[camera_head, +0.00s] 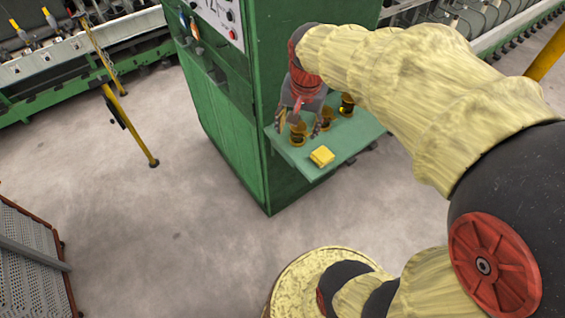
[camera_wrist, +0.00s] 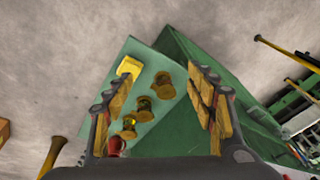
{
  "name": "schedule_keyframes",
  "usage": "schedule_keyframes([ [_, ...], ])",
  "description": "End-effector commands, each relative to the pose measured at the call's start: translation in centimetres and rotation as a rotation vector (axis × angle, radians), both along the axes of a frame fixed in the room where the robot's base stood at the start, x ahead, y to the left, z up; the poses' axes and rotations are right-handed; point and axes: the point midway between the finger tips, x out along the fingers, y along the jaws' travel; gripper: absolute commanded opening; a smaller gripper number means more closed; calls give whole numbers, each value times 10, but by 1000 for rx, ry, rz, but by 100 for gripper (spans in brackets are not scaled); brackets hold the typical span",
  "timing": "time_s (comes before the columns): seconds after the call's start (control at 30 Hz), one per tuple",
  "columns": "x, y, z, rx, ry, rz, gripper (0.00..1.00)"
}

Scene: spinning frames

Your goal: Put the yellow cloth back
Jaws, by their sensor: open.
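The yellow cloth (camera_head: 322,156), a small folded square, lies on the near edge of a green shelf (camera_head: 310,172) that juts from a green machine cabinet. In the wrist view the cloth (camera_wrist: 131,65) lies at the shelf's far end, beside and partly behind the left finger's tip. My gripper (camera_head: 300,126) is over the shelf, behind the cloth in the head view. Its fingers are spread wide and nothing is held between them. In the wrist view the gripper (camera_wrist: 163,76) shows a spool between its fingers, apart from both.
Several brown and yellow spools (camera_head: 327,118) stand in a row on the shelf, close to my gripper. The green cabinet (camera_head: 235,130) rises beside the shelf. A yellow post (camera_head: 125,125) stands at the left. A perforated crate (camera_head: 30,255) is at lower left. The floor between is clear.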

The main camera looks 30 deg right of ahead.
Motion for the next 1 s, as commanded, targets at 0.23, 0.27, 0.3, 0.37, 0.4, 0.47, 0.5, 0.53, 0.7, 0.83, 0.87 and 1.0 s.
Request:
schedule_keyframes([
  [0.23,-70,95,47,-135,-153,519,56],
  [0.27,-78,102,49,-149,-168,568,56],
  [0.3,-87,109,51,-166,-185,627,56],
  [0.37,-99,119,53,-189,-207,700,56],
  [0.4,-105,123,53,-201,-218,737,56],
  [0.47,-111,128,52,-214,-230,780,56],
  [0.5,-114,130,53,-221,-236,799,56],
  [0.53,-116,130,53,-223,-239,807,56],
  [0.7,-117,131,52,-228,-240,820,56],
  [0.83,-117,131,52,-227,-239,818,56],
  [0.87,-117,131,52,-227,-239,818,56],
  [1.0,-117,131,42,-227,-239,817,56],
])
